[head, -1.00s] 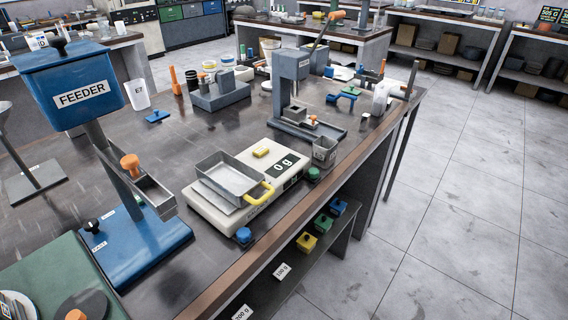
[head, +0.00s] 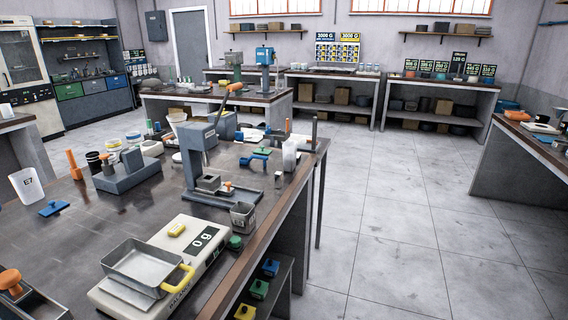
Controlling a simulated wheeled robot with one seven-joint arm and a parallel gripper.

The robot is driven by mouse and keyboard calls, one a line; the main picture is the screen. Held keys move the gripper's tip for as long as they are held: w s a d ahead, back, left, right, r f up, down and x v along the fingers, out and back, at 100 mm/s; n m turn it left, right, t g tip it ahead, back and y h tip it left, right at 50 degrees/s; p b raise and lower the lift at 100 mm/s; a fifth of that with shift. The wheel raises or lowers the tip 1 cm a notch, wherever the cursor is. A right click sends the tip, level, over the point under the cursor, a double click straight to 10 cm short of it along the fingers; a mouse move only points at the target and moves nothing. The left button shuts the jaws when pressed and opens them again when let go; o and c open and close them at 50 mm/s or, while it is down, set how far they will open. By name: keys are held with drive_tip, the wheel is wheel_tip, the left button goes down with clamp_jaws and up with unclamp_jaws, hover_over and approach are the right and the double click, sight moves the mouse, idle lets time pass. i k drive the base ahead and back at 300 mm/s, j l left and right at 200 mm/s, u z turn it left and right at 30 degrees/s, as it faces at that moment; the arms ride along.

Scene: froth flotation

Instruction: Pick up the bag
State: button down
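I cannot make out anything that is clearly a bag in the head view. My gripper is not in view, so what it holds cannot be told. The near dark bench (head: 90,230) carries a balance (head: 200,235) with a metal pan (head: 148,265) with a yellow handle on top. A grey hand press (head: 200,160) stands behind the balance, with a small grey cup (head: 243,215) beside it.
A white tub (head: 28,185) stands at the bench's left. Small weights (head: 259,288) sit on a shelf below the bench edge. Grey floor (head: 400,220) is open to the right. Another bench (head: 525,150) stands at the right, and shelved benches (head: 425,88) line the back wall.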

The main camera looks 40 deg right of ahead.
sight(290, 156)
drive_tip(key=i+l+z, duration=0.2)
drive_tip(key=i+l, duration=0.35)
drive_tip(key=l, duration=0.45)
drive_tip(key=i+l+z, duration=0.25)
drive_tip(key=i+l, duration=0.35)
drive_tip(key=l, duration=0.35)
drive_tip(key=i+l+z, duration=0.2)
drive_tip(key=i+l, duration=0.5)
drive_tip(key=l, duration=0.1)
